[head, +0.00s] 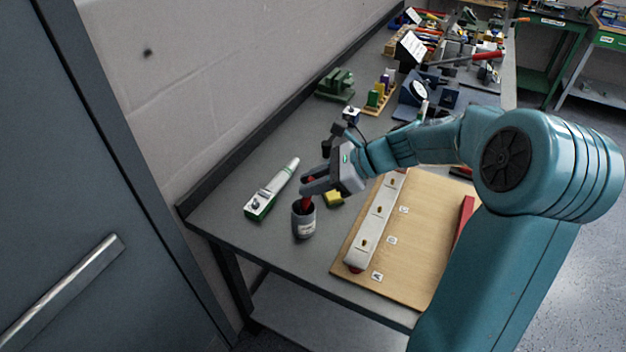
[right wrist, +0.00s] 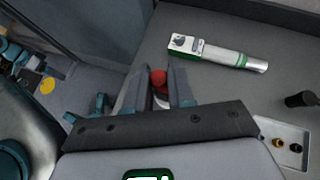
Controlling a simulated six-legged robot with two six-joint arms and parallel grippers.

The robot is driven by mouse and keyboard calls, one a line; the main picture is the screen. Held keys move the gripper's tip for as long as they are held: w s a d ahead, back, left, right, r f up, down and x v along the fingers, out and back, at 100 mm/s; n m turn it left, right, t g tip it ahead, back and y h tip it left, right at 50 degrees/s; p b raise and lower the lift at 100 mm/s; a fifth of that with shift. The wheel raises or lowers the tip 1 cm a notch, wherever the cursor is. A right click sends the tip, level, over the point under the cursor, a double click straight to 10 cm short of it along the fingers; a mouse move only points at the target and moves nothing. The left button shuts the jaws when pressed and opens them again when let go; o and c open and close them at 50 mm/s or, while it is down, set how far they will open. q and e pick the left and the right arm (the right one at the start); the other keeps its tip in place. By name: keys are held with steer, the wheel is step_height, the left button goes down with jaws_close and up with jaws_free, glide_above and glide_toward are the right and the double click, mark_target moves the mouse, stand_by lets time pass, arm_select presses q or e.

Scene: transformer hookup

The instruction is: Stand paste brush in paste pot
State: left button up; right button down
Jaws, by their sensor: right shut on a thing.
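The paste pot (head: 304,225) is a grey cup with a pale label, standing upright near the table's near left end. The paste brush (head: 308,203) shows as a red handle between my right gripper's fingers, over the pot's mouth. Its lower end is hidden, apparently inside the pot. My right gripper (head: 308,184) is shut on the brush just above the pot. In the right wrist view the brush's round red end (right wrist: 158,77) sits between the two fingers of the right gripper (right wrist: 157,88). My left gripper is not in view.
A white and green tester (head: 271,190) lies left of the pot. A small yellow block (head: 334,198) is just right of it. A wooden board (head: 394,265) with a white strip lies further right. Several tools and blocks crowd the far table.

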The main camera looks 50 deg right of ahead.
steer(key=c, duration=0.9)
jaws_free()
steer(key=shift+r, duration=0.1)
step_height(320, 180, up, 9)
steer(key=p, duration=0.8)
